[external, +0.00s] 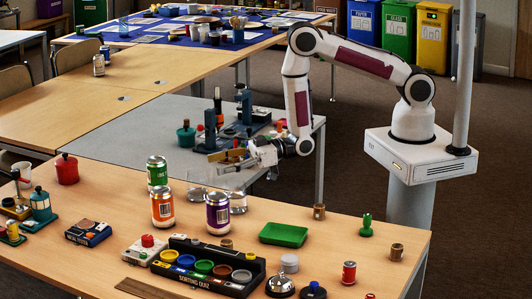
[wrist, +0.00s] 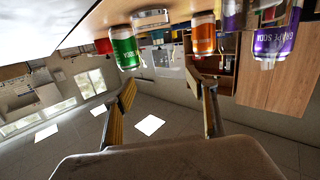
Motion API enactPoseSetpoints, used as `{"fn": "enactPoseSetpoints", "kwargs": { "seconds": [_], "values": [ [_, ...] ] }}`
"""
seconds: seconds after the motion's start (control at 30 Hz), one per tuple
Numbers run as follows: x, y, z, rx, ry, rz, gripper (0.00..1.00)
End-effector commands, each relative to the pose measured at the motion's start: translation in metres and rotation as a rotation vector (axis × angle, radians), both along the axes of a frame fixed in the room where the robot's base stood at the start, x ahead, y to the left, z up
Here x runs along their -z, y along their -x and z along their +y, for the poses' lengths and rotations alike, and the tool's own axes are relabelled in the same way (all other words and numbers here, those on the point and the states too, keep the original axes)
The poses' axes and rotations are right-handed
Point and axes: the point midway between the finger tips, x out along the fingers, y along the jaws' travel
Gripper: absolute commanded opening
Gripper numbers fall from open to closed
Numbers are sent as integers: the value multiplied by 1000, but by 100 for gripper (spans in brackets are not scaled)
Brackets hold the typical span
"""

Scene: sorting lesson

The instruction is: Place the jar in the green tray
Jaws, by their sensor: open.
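The green tray (external: 284,235) lies flat and empty on the front wooden table. Clear glass vessels, one of them (external: 238,202) behind the purple can, stand near the table's back edge; I cannot tell for sure which is the jar. My gripper (external: 232,164) is above that back edge, close to the glass and left of my base. In the wrist view my gripper (wrist: 166,103) has its yellow-padded fingers wide apart with nothing between them. The wrist picture is tilted almost upside down, and the tray cannot be made out there.
A green can (external: 157,172), an orange can (external: 163,208) and a purple can (external: 217,214) stand close to the glass. A black sorting rack (external: 262,268) with coloured cups lies in front. A bell (external: 280,286) and grey jar-like piece (external: 289,263) sit near the tray.

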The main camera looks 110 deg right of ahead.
Motion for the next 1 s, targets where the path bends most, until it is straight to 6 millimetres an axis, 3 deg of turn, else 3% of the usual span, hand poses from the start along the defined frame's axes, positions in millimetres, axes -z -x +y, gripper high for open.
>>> {"fn": "enactPoseSetpoints", "kwargs": {
  "seconds": [0.23,0.5,1.0],
  "values": [
    [-38,-14,3,2,35,77,57],
    [-75,-17,6,12,64,166,57],
    [-145,7,14,43,96,325,57]
  ]
}}
